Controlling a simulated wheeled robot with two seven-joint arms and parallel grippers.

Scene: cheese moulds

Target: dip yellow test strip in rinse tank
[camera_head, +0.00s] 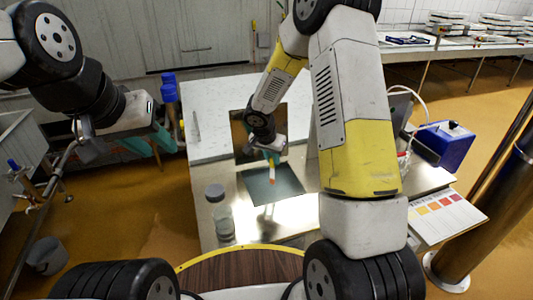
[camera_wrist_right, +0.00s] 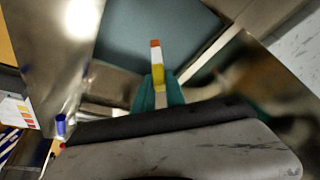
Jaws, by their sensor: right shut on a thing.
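My right gripper (camera_head: 271,158) is shut on the yellow test strip (camera_head: 272,176), which points downward. In the right wrist view the strip (camera_wrist_right: 156,60) shows a yellow band, a white part and an orange tip between the teal fingers of the right gripper (camera_wrist_right: 158,92). Below it is a dark blue-green square (camera_head: 285,192), apparently the rinse tank's surface, set in shiny steel. The strip's tip overlaps this square in both views; I cannot tell whether it touches. My left gripper (camera_head: 149,143) is open and empty, off to the left with its teal fingers apart.
A grey-lidded jar (camera_head: 214,193) and a clear jar (camera_head: 223,221) stand left of the dark square. A colour chart (camera_head: 446,211) lies at the right, near a blue box (camera_head: 445,145). A steel post (camera_head: 490,215) stands far right.

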